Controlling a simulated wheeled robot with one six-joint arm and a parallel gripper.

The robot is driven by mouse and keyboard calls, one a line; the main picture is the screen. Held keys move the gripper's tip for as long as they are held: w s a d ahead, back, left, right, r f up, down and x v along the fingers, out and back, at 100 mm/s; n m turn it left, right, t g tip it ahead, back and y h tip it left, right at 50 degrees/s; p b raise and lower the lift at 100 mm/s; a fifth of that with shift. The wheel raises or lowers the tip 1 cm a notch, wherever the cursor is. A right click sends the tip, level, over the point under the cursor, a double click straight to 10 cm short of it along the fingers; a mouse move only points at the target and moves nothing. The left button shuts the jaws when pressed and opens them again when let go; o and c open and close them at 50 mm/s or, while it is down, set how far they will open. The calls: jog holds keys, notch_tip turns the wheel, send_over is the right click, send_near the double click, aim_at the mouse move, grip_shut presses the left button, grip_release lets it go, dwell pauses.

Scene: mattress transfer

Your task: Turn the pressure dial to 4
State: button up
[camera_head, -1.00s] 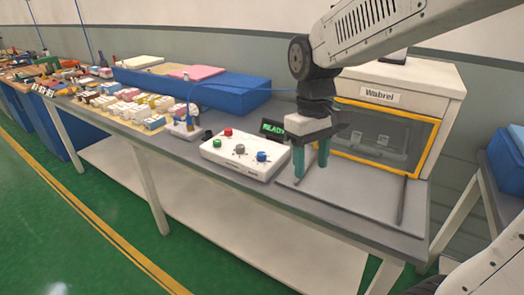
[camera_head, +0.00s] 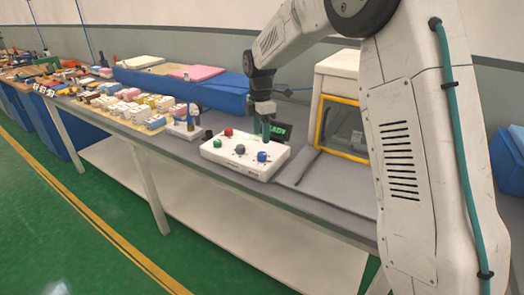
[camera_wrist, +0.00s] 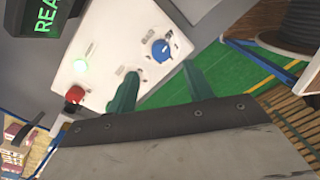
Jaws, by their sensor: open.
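A white control box (camera_head: 230,165) stands on the bench, with a red knob (camera_head: 228,132), a green knob (camera_head: 217,143), a grey dial (camera_head: 240,149) and a blue dial (camera_head: 262,156) on its sloped top. My gripper (camera_head: 266,132) is above the box's back right part, pointing down. In the wrist view, my gripper (camera_wrist: 160,70) has its green fingers apart and empty. The blue dial (camera_wrist: 161,49) shows just beyond the gap between the fingertips. The red knob (camera_wrist: 74,95) is to the left. Which dial is pressure, and their settings, cannot be read.
A display reading READY (camera_wrist: 42,18) stands behind the box, partly covered by my gripper in the head view. A white machine with an orange-framed window (camera_head: 343,127) is to the right. Small coloured boxes (camera_head: 125,105) lie to the left. A blue bin (camera_head: 190,90) is behind.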

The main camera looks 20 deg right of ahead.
aim_at(262, 153)
jog(key=f, duration=0.7)
jog(key=shift+s+f, duration=0.2)
jog(key=shift+c, duration=0.2)
jog(key=c, duration=0.9)
